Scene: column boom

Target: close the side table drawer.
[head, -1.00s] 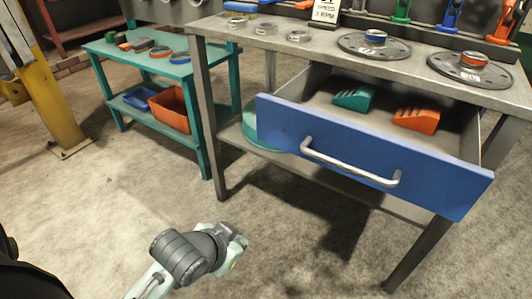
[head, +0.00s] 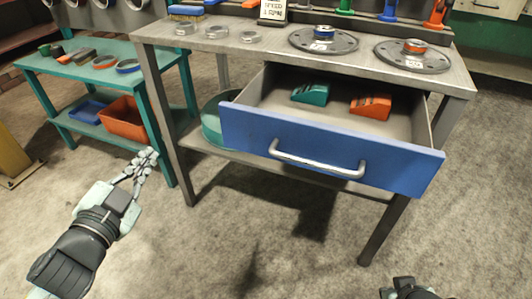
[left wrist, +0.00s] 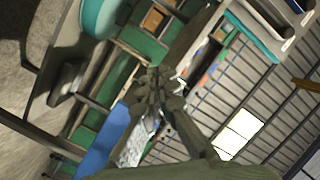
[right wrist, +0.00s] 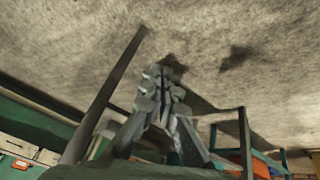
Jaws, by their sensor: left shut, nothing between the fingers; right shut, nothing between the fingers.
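The side table's drawer (head: 320,155) has a blue front and a silver bar handle (head: 316,161). It is pulled well out of the grey table (head: 290,52) and tilts slightly across the picture. A green wedge-shaped block (head: 310,94) and an orange one (head: 371,106) lie inside it. My left gripper (head: 146,163) is shut and empty, in front and left of the drawer, touching nothing. It shows in the left wrist view (left wrist: 155,88). My right gripper is shut and empty in the right wrist view (right wrist: 163,82); only part of the right arm shows at the head view's bottom edge.
A teal bench (head: 95,66) with tape rolls on top and an orange bin (head: 124,122) below stands at the left. Two round discs (head: 323,41) lie on the tabletop. The table's front leg (head: 384,232) stands below the drawer's right end. The concrete floor in front is clear.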

